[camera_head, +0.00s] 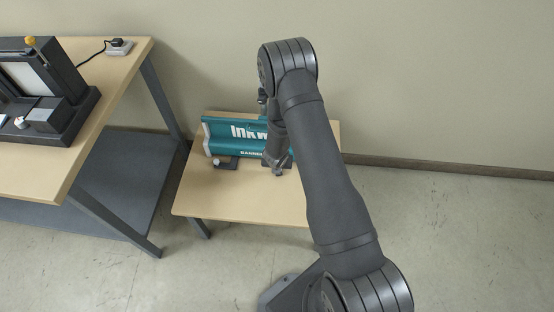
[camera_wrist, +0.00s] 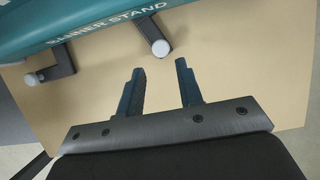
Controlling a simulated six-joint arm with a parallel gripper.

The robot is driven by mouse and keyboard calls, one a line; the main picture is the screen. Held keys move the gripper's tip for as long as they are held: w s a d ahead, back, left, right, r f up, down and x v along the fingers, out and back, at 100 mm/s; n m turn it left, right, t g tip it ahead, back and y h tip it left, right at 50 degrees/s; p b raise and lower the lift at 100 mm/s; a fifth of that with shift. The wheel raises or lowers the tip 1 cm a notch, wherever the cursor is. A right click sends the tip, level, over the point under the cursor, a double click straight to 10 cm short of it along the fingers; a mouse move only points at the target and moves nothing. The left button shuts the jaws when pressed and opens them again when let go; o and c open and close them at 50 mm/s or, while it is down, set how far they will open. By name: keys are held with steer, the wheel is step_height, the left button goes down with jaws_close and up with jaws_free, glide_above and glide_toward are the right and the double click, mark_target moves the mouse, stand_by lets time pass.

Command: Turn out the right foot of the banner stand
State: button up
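The teal banner stand (camera_head: 233,134) lies on a small low table, its right part hidden behind my arm. In the wrist view its teal body (camera_wrist: 90,20) crosses the top. The right foot (camera_wrist: 148,30) is a dark bar with a white round end, sticking out at an angle from the stand's edge towards my gripper. The left foot (camera_wrist: 63,60) is a dark bent piece whose white end points left; it also shows in the head view (camera_head: 229,163). My gripper (camera_wrist: 159,67) is open and empty, with the right foot's white end just beyond its fingertips, apparently untouched.
The small table's top (camera_head: 235,205) is clear in front of the stand. A taller table (camera_head: 100,85) on the left bears a dark machine (camera_head: 45,95) and a power socket with a cable (camera_head: 119,46). A wall stands behind; floor is free at right.

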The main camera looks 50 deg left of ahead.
steer(key=v, duration=1)
steer(key=shift+r, duration=0.3)
steer(key=shift+d, duration=0.1)
steer(key=shift+c, duration=0.4)
